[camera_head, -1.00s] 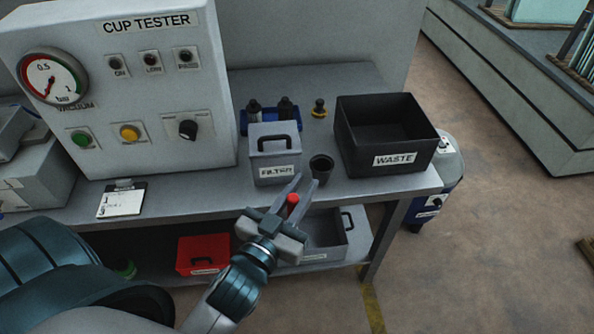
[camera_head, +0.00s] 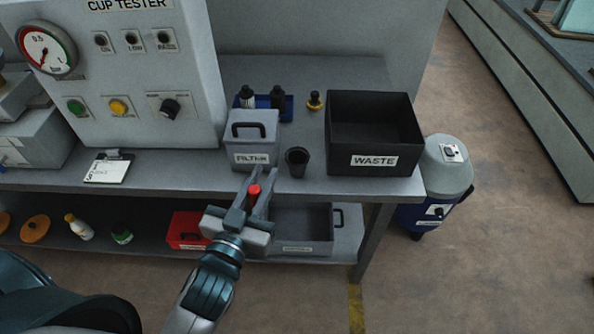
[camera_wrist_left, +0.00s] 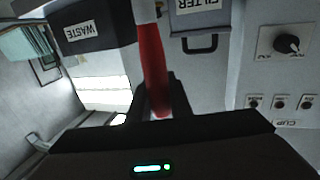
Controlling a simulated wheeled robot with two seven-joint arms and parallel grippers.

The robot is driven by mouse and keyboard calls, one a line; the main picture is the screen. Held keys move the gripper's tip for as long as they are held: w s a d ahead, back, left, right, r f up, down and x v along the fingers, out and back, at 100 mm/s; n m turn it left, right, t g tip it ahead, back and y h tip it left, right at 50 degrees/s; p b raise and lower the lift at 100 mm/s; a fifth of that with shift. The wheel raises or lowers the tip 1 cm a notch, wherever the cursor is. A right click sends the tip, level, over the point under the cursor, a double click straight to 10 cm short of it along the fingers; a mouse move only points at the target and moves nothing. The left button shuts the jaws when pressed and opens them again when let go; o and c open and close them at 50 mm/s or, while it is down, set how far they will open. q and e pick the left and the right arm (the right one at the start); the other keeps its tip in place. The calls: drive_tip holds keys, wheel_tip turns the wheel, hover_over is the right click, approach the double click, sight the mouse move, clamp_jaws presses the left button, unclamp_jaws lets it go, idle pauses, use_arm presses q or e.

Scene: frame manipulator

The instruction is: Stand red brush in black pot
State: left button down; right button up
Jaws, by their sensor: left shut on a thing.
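The black pot (camera_head: 297,163) stands upright on the bench top, between the grey filter box and the waste bin. My left gripper (camera_head: 259,178) is in front of the filter box, left of the pot and nearer to me. It is shut on the red brush (camera_head: 254,190), whose red end shows between the fingers. In the left wrist view the red handle (camera_wrist_left: 152,65) runs from between the fingers (camera_wrist_left: 160,100) up to a pale part at the top edge. The brush's far end is out of that view. My right gripper is not in view.
The filter box (camera_head: 252,140) and black waste bin (camera_head: 375,135) flank the pot closely. A blue tray (camera_head: 285,108) with dark bottles is behind. The lower shelf holds a red box (camera_head: 188,230) and a grey bin (camera_head: 303,229). Bench top in front of the pot is narrow.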

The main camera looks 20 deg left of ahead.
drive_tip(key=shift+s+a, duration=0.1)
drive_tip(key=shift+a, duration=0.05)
use_arm(q)
drive_tip(key=shift+w, duration=0.1)
drive_tip(key=w+d+r+m+h+p, duration=0.1)
drive_tip(key=w+r, duration=0.2)
drive_tip(key=w, duration=0.7)
drive_tip(key=w+d+r+m+h, duration=0.1)
drive_tip(key=w+r+h, duration=0.1)
drive_tip(key=w, duration=0.8)
drive_tip(key=shift+w+d+r+p, duration=0.35)
drive_tip(key=shift+r+p, duration=0.05)
drive_tip(key=shift+r, duration=0.4)
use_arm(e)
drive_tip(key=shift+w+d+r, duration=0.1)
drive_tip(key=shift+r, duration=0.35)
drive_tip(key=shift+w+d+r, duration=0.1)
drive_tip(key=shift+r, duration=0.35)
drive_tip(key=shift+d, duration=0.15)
